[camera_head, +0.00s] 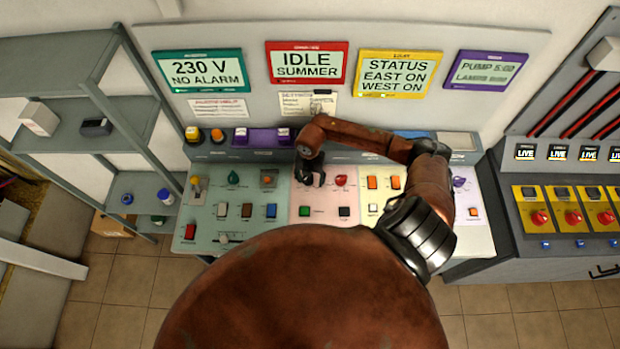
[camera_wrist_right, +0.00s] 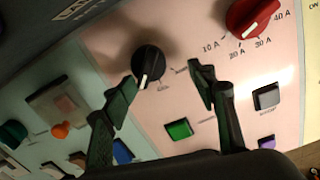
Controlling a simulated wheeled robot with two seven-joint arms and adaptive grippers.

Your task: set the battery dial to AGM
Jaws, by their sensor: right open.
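In the right wrist view a round black dial (camera_wrist_right: 150,64) with a white pointer mark sits on the pink panel (camera_wrist_right: 205,50). The mark points down and slightly left in that picture, near small labels that are too blurred to read. My right gripper (camera_wrist_right: 166,80) is open, with its two dark fingers apart. The dial shows just beyond and between the fingertips, closer to the left one; I cannot tell whether they touch it. In the head view my right gripper (camera_head: 311,175) hangs over the pink panel and largely hides the dial. My left gripper is not in view.
A red dial (camera_wrist_right: 252,17) marked in amps sits beside the black one. A green button (camera_wrist_right: 179,129) and a grey button (camera_wrist_right: 266,97) lie nearby. Status screens, including a red-framed one (camera_head: 306,63), stand behind the console. Grey shelving (camera_head: 95,95) is at left.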

